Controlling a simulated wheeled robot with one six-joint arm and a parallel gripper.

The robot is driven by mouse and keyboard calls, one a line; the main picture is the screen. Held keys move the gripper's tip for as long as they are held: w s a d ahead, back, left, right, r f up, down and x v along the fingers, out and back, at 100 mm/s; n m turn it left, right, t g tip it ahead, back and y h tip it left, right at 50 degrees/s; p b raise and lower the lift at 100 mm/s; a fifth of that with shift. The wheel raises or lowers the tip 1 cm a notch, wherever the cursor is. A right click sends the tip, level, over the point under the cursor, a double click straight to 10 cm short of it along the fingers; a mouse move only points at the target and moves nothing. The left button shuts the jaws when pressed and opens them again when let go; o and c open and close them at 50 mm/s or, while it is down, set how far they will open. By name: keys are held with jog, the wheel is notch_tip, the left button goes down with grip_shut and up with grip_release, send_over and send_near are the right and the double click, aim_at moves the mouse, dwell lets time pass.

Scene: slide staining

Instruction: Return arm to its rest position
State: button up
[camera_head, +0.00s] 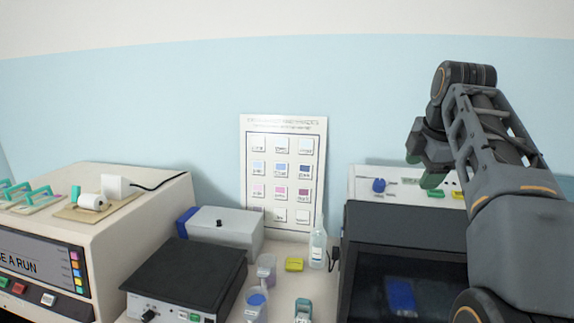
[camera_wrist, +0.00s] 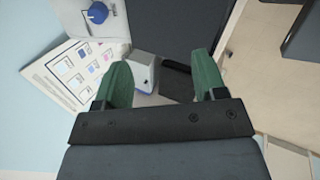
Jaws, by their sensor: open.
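My arm rises at the right of the head view, folded up, with my gripper (camera_head: 432,180) pointing down above the back of the dark-fronted machine (camera_head: 405,225). In the wrist view, my gripper (camera_wrist: 165,85) shows two green fingers spread apart with nothing between them. The fingers look clear of everything around them. The fingertips are partly hidden in the head view.
A large beige machine (camera_head: 120,225) stands at the left. A chart (camera_head: 283,150) leans on the wall. The space above the middle is free.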

jog(key=s+a+f+m+b, duration=0.1)
jog(key=s+a+f+m, duration=0.2)
jog(key=f, duration=0.7)
jog(key=s+a+f+m+b, duration=0.1)
jog(key=s+a+f+m, duration=0.3)
jog(key=s+f+m, duration=0.4)
jog(key=s+a+f+m+b, duration=0.1)
jog(key=s+a+f+m, duration=0.2)
jog(key=f, duration=1)
jog(key=s+m, duration=0.3)
jog(key=m, duration=0.1)
jog(key=shift+a+y, duration=0.3)
